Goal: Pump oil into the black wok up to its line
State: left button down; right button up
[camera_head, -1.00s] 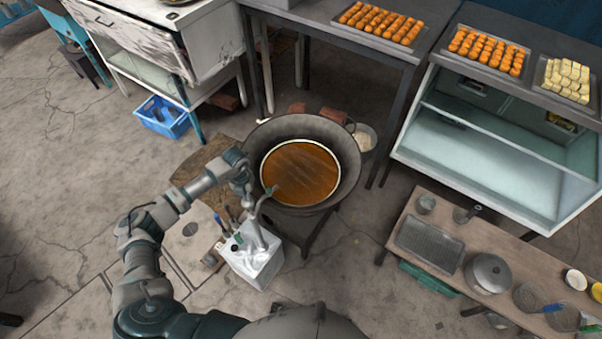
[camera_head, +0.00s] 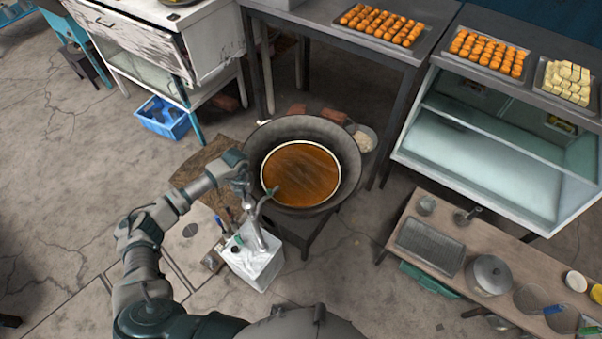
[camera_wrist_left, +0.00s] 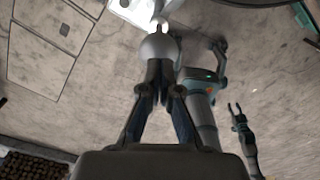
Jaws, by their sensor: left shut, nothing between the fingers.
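The black wok (camera_head: 345,145) stands on a dark stand and holds brown-orange oil (camera_head: 300,175). A pale ring line runs around the oil's edge. A white oil canister (camera_head: 255,265) with a metal pump stands at its lower left. The pump's curved spout (camera_head: 262,205) reaches over the wok's rim. My left gripper (camera_head: 243,202) is above the pump, left of the wok. In the left wrist view its fingers (camera_wrist_left: 160,90) are shut and empty, with the rounded pump top (camera_wrist_left: 160,47) just past their tips. My right gripper (camera_wrist_left: 235,108) shows small there, fingers apart.
A low wooden table (camera_head: 405,240) with a pot (camera_head: 488,274) and mesh tray stands at right. Trays of food sit on the grey counter (camera_head: 450,20) at the back. A blue crate (camera_head: 163,118) lies at left. A small bowl (camera_head: 364,140) is behind the wok.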

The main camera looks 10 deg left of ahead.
pick_arm(q)
jog(key=shift+a+f, duration=0.1)
jog(key=shift+a, duration=0.15)
